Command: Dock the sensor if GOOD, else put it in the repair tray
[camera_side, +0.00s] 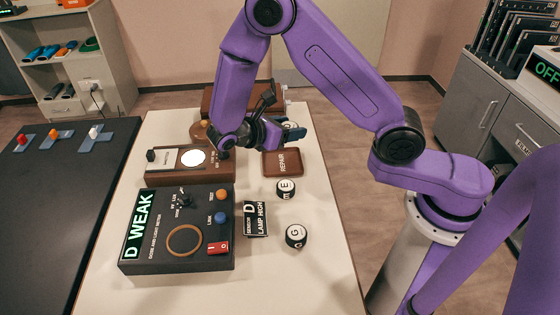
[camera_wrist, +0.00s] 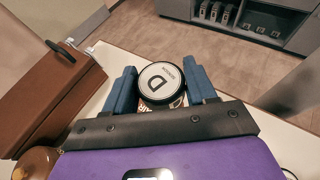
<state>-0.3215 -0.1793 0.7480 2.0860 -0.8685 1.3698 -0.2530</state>
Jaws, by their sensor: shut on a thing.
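My gripper (camera_wrist: 161,76) is shut on sensor D (camera_wrist: 162,84), a round dark piece with a white top marked D, between its blue fingers. In the side view my gripper (camera_side: 292,132) is near the table's far right edge, just beyond the brown repair tray (camera_side: 270,172), and mostly hides the sensor. The tray is marked REPAIR and looks empty where visible. The dark meter box (camera_side: 160,255) has a green display (camera_side: 138,226) reading "D WEAK". A black card (camera_side: 256,219) reads "SENSOR D LAMP HIGH". I cannot identify a dock with certainty.
Sensors E (camera_side: 286,189) and G (camera_side: 296,236) stand at the table's right side. A brown lamp box (camera_side: 160,178) has a lit white disc. A brown case (camera_wrist: 52,98) is beside my gripper. An OFF display (camera_side: 547,72) sits on the right cabinet.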

